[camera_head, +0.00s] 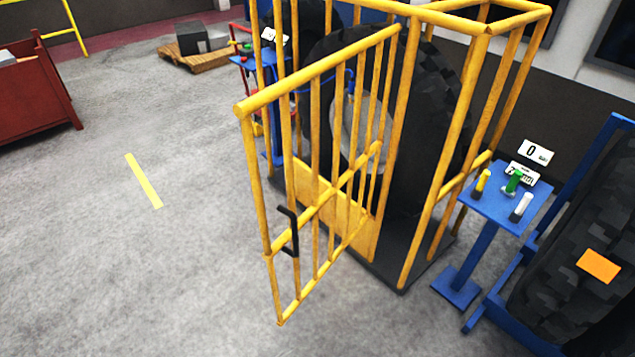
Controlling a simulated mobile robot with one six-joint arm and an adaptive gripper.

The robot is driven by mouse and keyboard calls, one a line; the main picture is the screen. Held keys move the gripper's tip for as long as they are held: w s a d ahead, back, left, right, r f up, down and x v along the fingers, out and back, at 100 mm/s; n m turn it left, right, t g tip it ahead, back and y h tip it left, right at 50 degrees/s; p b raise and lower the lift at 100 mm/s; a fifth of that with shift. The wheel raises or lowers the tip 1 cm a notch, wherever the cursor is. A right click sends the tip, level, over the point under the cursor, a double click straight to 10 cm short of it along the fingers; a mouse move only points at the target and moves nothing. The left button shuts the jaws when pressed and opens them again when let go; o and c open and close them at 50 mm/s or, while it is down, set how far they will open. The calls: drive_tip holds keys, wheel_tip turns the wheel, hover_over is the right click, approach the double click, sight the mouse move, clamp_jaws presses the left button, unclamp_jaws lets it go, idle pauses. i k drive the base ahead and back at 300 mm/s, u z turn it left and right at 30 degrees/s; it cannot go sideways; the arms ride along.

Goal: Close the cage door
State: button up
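The yellow barred cage door (327,181) stands swung open, its free edge pointing toward me and to the left. A black handle (289,231) sits on the bars near that free edge. The door's far side meets the yellow cage frame (413,150), which stands on a dark base (398,267). A large black tire (428,110) with a pale hub stands inside the cage, partly hidden by the bars. A blue hose (349,82) shows near the hub. My gripper is not in view.
A blue stand (487,212) with yellow, green and white levers is right of the cage. Another tire (575,290) with an orange patch leans at the right edge. A red bin (35,95) is far left. Open floor with a yellow stripe (143,181) lies left of the door.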

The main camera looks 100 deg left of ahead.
sight(280, 90)
drive_tip(key=u, duration=0.9)
drive_tip(key=k, duration=0.25)
drive_tip(key=u, duration=2.5)
drive_tip(key=k, duration=0.65)
drive_tip(key=z, duration=0.2)
drive_tip(key=i, duration=0.6)
drive_tip(key=z, duration=0.15)
